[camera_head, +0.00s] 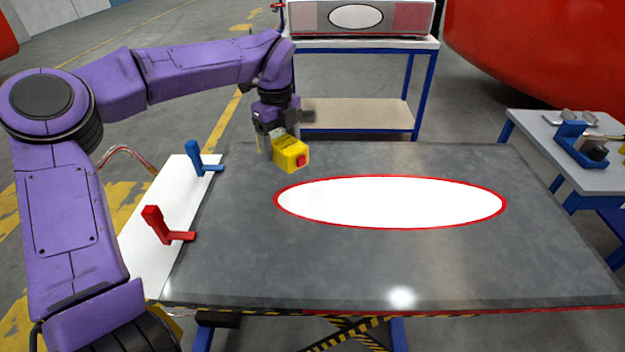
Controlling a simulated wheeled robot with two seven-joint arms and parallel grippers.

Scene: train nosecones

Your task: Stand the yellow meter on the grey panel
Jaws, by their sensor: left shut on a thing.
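The yellow meter (289,153) is a small boxy thing with a red patch on its front face. My left gripper (276,140) is shut on it from above, near the far left part of the grey panel (400,265). The meter looks slightly tilted. I cannot tell whether its underside touches the panel or hangs just above it. The panel is a wide flat sheet with a white oval (390,202) edged in red at its middle; the meter is behind and left of that oval. My right gripper is not in view.
A blue clamp (197,160) and a red clamp (158,226) stand at the panel's left edge on a white strip (150,240). A blue-framed bench (350,43) stands behind. A side table (560,150) with tools is at the right. The panel's front and right are clear.

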